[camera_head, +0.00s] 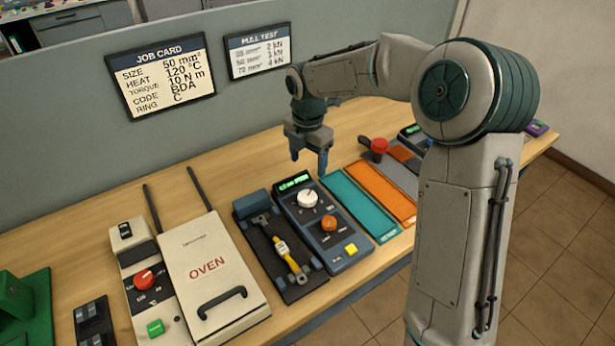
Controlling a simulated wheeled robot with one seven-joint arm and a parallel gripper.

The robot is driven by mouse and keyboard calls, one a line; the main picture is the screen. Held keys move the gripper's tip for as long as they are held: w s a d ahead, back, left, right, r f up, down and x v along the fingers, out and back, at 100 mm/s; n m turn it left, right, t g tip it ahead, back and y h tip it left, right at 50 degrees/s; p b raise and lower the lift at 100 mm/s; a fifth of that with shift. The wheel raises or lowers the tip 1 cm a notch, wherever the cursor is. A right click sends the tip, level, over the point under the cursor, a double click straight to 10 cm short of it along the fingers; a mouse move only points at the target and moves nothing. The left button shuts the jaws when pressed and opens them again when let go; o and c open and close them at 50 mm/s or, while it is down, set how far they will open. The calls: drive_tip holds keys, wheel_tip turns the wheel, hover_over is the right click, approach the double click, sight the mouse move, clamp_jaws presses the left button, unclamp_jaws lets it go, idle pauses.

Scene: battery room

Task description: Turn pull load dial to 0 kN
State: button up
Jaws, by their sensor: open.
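A blue-grey device (337,250) stands on the bench near the picture's middle. It has a lit green display (294,183), a white dial (307,198), an orange dial (329,223) and a yellow button (351,249). The dial markings are too small to read, so I cannot tell which dial sets the pull load. A pull test card (259,50) hangs on the partition behind; its kN lines are blurred. My gripper (309,164) is open and empty, pointing down. In the picture it appears just above the device's display end, apart from both dials.
A dark tray (264,269) with a yellow-handled tool lies left of the device. Further left is an oven (190,258) with a red dial. Teal and orange strips (372,190) lie right, near a red knob (379,145). My arm hides part of the bench's right side.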

drive_tip(key=shift+r, duration=1.15)
drive_tip(key=s+d+r+m+t, duration=0.1)
drive_tip(key=s+d+r+m, duration=0.1)
drive_tip(key=s+d+m, duration=0.6)
drive_tip(key=s+d+r+m+t, duration=0.2)
drive_tip(key=s+d+m, duration=0.6)
drive_tip(key=s+m, duration=1)
drive_tip(key=shift+r+m, duration=0.25)
drive_tip(key=shift+m, duration=0.75)
drive_tip(key=shift+d, duration=0.1)
